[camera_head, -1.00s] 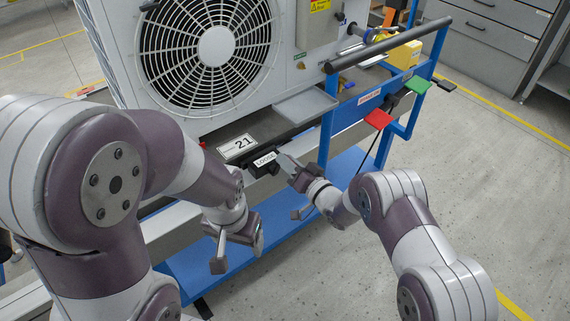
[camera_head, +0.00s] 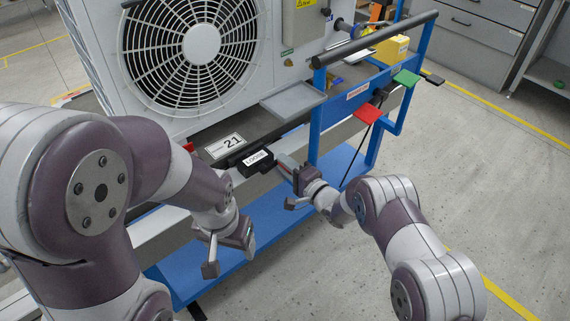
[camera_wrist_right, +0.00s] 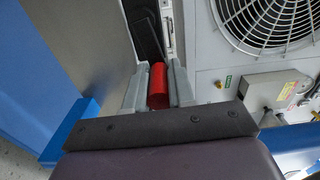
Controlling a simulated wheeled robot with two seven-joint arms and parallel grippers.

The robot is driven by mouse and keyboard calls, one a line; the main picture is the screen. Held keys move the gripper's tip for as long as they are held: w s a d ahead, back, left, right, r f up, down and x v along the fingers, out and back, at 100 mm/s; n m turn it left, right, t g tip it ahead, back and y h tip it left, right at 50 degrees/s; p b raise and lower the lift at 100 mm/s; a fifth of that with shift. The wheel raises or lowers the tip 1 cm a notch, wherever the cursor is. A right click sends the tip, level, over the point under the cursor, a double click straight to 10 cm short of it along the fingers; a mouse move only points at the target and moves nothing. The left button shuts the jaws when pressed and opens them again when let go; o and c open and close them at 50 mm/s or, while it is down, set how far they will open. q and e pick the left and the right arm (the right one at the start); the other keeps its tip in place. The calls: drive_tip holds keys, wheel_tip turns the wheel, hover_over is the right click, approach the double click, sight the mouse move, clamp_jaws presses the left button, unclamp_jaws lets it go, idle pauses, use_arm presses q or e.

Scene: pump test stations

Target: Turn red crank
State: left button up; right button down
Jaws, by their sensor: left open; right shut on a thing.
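The red crank's grip (camera_wrist_right: 158,88) shows in the right wrist view as a red cylinder between the two grey fingers of my right gripper (camera_head: 281,164). The fingers are shut on it, one on each side. In the head view this gripper is at the bench's front edge, just right of a black block labelled "LOOSE" (camera_head: 257,159). The crank's arm and pivot are hard to make out there. My left gripper (camera_head: 231,257) is open and empty, hanging over the blue lower shelf, apart from the crank.
A white fan unit (camera_head: 285,62) stands on the bench behind a "21" plate (camera_head: 224,145). A blue frame with a dark bar (camera_head: 375,40) rises right of my right gripper. Red (camera_head: 367,114) and green (camera_head: 405,77) tabs stick out from it. Floor at right is clear.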

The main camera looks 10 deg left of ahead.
drive_tip(key=shift+f+m, duration=0.2)
drive_tip(key=shift+m, duration=0.4)
drive_tip(key=shift+w, duration=0.1)
drive_tip(key=c, duration=1)
unclamp_jaws()
drive_tip(key=p+v, duration=0.2)
drive_tip(key=v, duration=1)
drive_tip(key=shift+s+d+p, duration=0.25)
drive_tip(key=shift+s+p, duration=0.05)
drive_tip(key=shift+p, duration=0.05)
